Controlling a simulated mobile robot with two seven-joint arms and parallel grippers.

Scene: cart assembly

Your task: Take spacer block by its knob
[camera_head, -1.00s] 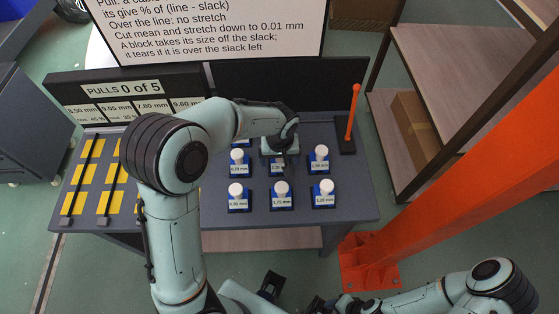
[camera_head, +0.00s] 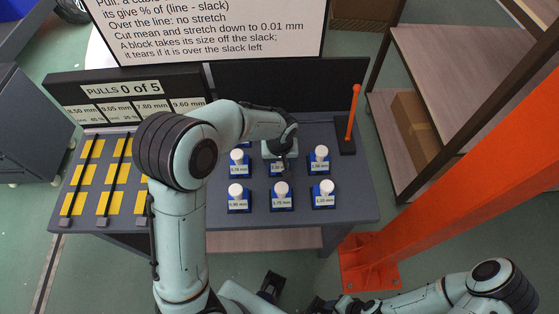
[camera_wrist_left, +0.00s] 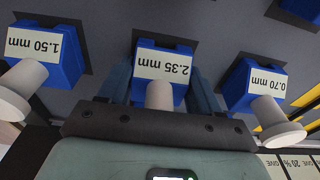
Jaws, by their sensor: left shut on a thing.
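The 2.35 mm spacer block (camera_wrist_left: 162,68) is blue with a white label and a pale round knob (camera_wrist_left: 159,95). It is the middle block of its row and is partly hidden under my gripper in the head view (camera_head: 277,170). My left gripper (camera_wrist_left: 160,92) is shut on its knob, with a finger on either side. It also shows in the head view (camera_head: 280,156), pointing down from above. The block appears at its dark place on the table; I cannot tell any lift.
Neighbouring blocks with knobs stand close by: 1.50 mm (camera_wrist_left: 50,50) and 0.70 mm (camera_wrist_left: 254,85). A front row holds several more, including a middle one (camera_head: 281,200). An orange upright handle (camera_head: 352,112) stands right. Yellow pads with black strips (camera_head: 77,174) lie left.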

